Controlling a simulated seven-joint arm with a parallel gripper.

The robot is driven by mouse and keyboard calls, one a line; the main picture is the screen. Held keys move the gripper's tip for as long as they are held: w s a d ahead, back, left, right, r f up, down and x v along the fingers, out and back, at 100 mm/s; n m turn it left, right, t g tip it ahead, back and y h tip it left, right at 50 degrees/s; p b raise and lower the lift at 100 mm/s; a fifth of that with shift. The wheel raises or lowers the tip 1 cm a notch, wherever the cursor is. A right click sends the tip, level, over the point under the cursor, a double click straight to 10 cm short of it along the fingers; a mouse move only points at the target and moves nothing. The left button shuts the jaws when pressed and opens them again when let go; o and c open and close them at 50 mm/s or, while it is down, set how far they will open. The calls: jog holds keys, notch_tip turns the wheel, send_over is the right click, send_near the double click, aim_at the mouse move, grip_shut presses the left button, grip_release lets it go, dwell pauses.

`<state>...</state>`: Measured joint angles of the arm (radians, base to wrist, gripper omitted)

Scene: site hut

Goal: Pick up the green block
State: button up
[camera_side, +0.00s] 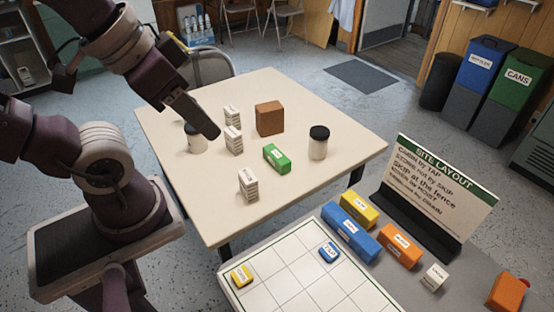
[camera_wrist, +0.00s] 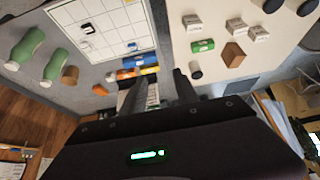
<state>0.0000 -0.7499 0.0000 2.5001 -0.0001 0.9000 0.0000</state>
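The green block (camera_side: 277,158) lies on the cream table, with a white label on its side. It also shows in the wrist view (camera_wrist: 203,46), right of and above my fingers. My gripper (camera_side: 208,130) is raised at the left of the table in the side view, left of the green block and apart from it. In the wrist view the two fingers of my gripper (camera_wrist: 158,82) stand apart, with no object held between them. The side view shows the fingers edge-on, so their gap is hidden there.
On the cream table (camera_side: 320,110) stand a brown block (camera_side: 269,118), white labelled blocks (camera_side: 249,185), and dark-lidded jars (camera_side: 318,142). One white block stands close to my gripper. A lower surface holds a gridded board (camera_side: 283,262), coloured blocks (camera_side: 350,233) and a sign (camera_side: 437,180).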

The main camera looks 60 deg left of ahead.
jog(key=o, duration=0.6)
jog(key=shift+c, duration=0.2)
